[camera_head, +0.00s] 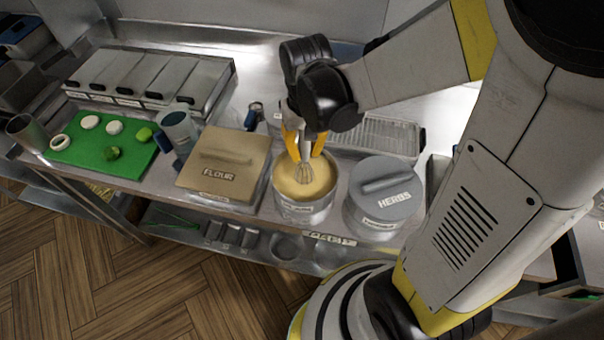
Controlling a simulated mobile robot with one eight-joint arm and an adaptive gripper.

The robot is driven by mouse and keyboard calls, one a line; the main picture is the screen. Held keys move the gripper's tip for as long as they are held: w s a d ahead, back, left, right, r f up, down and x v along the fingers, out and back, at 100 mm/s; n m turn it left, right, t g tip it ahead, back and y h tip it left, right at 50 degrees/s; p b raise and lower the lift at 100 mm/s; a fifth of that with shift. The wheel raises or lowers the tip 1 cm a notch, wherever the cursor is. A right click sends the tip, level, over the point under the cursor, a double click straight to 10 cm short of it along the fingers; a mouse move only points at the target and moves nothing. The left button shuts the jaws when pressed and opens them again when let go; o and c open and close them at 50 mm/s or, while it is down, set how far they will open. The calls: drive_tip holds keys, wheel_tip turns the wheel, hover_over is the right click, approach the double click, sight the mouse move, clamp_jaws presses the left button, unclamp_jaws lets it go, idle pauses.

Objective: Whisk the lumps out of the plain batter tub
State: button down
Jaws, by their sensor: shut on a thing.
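An open metal tub (303,211) of pale yellow batter (317,189) stands at the front of the steel counter, with a label on its front that I cannot read. My gripper (304,150) points down over this tub, its orange fingers shut on a whisk (304,174). The whisk is about upright and its wire end is at the batter, its lowest part hidden. I cannot make out lumps in the batter. A grey round lidded tub marked HERBS (383,212) stands just right of the open tub. A square tan lidded tub marked FLOUR (222,165) stands just left.
A green board (90,152) with several small round items lies at the left, with metal cups near it. A lidded container rack (150,75) stands behind the board. A wire rack (375,135) lies behind the tubs. Neighbouring tubs leave little room beside the batter.

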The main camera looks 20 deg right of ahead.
drive_tip(key=shift+r, duration=0.1)
wheel_tip(320, 180, up, 7)
drive_tip(key=p, duration=0.5)
drive_tip(key=shift+p, duration=0.4)
drive_tip(key=shift+r, duration=0.15)
idle(0.4)
wheel_tip(320, 180, up, 5)
drive_tip(key=p, duration=0.4)
idle(0.5)
